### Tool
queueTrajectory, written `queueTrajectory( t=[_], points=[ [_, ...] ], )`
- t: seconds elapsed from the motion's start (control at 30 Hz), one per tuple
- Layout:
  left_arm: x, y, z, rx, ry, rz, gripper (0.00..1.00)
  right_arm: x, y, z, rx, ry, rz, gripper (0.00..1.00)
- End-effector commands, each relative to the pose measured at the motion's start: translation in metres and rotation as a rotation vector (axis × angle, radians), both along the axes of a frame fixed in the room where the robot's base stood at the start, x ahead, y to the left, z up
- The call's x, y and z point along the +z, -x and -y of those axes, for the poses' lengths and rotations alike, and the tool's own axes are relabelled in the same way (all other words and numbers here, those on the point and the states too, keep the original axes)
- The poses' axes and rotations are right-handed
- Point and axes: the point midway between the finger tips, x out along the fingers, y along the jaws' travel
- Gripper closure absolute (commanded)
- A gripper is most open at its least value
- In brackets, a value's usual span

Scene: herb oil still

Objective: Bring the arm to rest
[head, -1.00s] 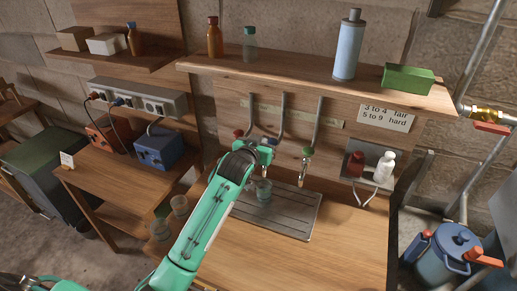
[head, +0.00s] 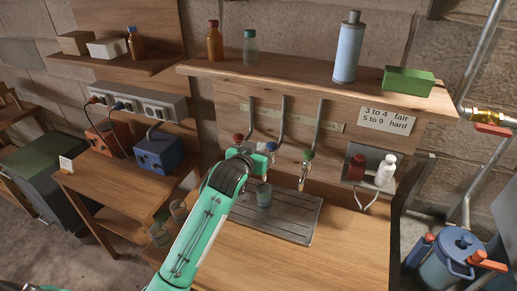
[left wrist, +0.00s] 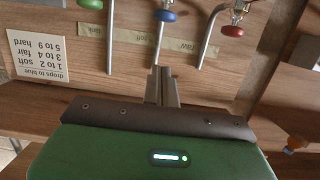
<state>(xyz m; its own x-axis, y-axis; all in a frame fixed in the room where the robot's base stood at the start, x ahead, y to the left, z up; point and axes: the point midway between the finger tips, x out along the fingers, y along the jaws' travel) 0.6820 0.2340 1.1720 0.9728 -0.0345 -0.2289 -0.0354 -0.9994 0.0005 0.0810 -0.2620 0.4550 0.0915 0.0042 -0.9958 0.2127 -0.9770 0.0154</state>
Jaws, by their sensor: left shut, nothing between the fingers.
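My green left arm reaches up from the bottom of the head view. Its left gripper (head: 250,154) is in front of the taps, with its fingertips largely hidden there. In the left wrist view the two fingers (left wrist: 166,86) are together with nothing between them, apart from the tap pipes and the board. The red tap (head: 238,138), blue tap (head: 271,147) and green tap (head: 308,154) are on the back board. A glass beaker (head: 264,194) stands on the ribbed metal drip tray (head: 290,219) below them. My right gripper is not in view.
Glass cups (head: 160,234) stand left of my arm. A shelf (head: 300,78) with bottles and a green box (head: 408,81) overhangs the taps. A small rack holds a red and a white bottle (head: 386,170). The bench's front right (head: 345,255) is clear.

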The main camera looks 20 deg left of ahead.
Motion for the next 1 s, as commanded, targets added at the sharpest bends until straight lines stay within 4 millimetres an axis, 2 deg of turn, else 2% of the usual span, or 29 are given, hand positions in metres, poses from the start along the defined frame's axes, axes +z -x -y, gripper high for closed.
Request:
queueTrajectory(
  t=[0.33,0.47,0.57,0.7,0.8,1.0],
  points=[
    [-0.003,0.002,0.0,0.0,-0.001,-0.007,1.0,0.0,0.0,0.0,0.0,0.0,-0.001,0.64],
    [-0.028,0.022,0.001,-0.001,-0.01,-0.073,1.0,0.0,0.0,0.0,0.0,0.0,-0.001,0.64],
    [-0.064,0.056,0.003,-0.003,-0.023,-0.172,1.0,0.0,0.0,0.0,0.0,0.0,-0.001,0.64],
    [-0.115,0.118,0.004,-0.012,-0.047,-0.343,1.0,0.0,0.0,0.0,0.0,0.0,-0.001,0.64],
    [-0.145,0.166,0.005,-0.021,-0.065,-0.465,1.0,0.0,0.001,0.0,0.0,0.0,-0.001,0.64],
    [-0.187,0.263,0.005,-0.047,-0.097,-0.698,1.0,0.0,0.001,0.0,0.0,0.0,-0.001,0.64]
  ],
)
